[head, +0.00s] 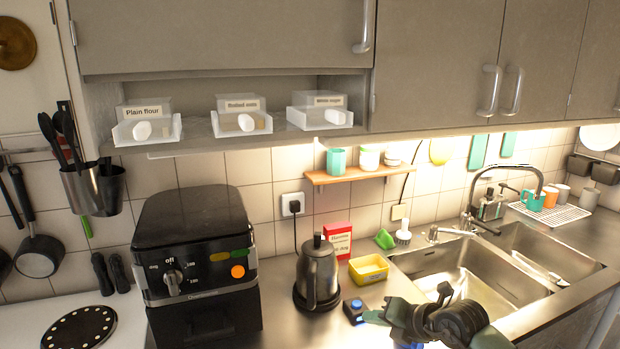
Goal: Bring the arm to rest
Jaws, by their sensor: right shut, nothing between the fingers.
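My right gripper (376,316) is low in the head view, over the steel counter in front of the sink. Its dark green fingers point left and are shut with nothing held. My right arm's dark wrist comes in from the lower right. A small black and blue object (354,310) stands on the counter just left of the fingertips. I cannot tell whether the fingers touch it. My left gripper is out of view.
A kettle (317,274) stands left of the gripper, with a black air fryer (195,268) further left. A yellow tub (368,269) and a red box (338,241) are behind. The sink (470,275) lies right. Wall cupboards (440,65) hang above.

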